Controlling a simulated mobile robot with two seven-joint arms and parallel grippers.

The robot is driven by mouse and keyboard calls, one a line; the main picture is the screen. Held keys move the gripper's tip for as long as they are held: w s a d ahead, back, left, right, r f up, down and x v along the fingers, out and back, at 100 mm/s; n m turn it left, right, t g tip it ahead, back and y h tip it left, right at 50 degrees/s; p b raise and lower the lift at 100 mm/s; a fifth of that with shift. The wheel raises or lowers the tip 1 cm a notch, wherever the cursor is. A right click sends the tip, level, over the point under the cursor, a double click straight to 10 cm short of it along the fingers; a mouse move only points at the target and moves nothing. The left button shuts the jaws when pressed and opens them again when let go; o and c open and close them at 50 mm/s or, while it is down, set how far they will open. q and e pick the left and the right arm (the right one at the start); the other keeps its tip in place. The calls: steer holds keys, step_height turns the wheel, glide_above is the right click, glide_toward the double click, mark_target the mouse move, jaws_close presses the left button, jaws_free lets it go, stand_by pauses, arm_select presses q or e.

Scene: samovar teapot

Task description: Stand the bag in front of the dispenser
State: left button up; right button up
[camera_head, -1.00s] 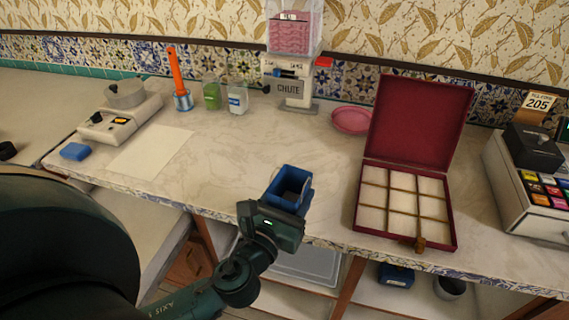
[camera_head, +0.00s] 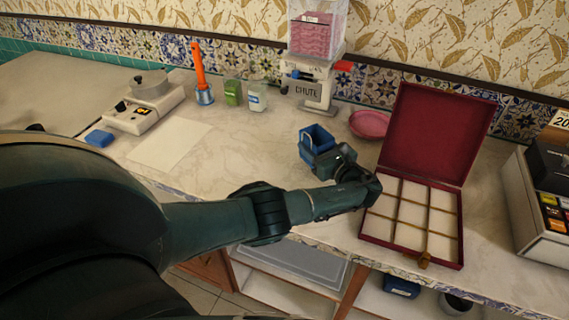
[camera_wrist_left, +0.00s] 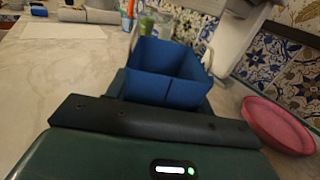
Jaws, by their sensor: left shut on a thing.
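The blue open-topped bag (camera_head: 315,138) is held by my left gripper (camera_head: 328,160), over the counter in front of the dispenser. In the left wrist view the bag (camera_wrist_left: 165,70) looks empty and roughly upright, just beyond the gripper body; the fingertips are hidden. The dispenser (camera_head: 310,88), marked CHUTE, with a clear hopper of pink pieces, stands at the back against the tiles. I cannot tell whether the bag's bottom touches the counter. My right gripper is in neither view.
An open red box (camera_head: 411,218) with compartments stands right of the bag. A pink dish (camera_head: 369,123) lies beside the dispenser. Green (camera_head: 232,92) and white (camera_head: 257,96) containers stand to its left. A paper sheet (camera_head: 170,146) lies flat; the counter between is clear.

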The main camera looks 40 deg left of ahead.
mark_target(302, 135)
arm_select(q)
steer(key=a+n+g, duration=0.1)
steer(key=s+a+r+n+g, duration=0.1)
steer(key=g, duration=0.1)
steer(key=a+r+g+y, duration=0.1)
steer(key=shift+s+a+r+n+g, duration=0.2)
steer(key=shift+a+r+n+g, duration=0.1)
steer(key=shift+n, duration=0.1)
steer(key=a+r+n+g, duration=0.1)
steer(key=s+a+r+g, duration=0.1)
steer(key=shift+s+n+g+p, duration=0.3)
steer(key=shift+n+g+p, duration=0.1)
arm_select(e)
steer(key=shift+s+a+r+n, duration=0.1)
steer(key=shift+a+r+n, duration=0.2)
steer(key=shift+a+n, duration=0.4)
arm_select(q)
steer(key=shift+s+r, duration=0.15)
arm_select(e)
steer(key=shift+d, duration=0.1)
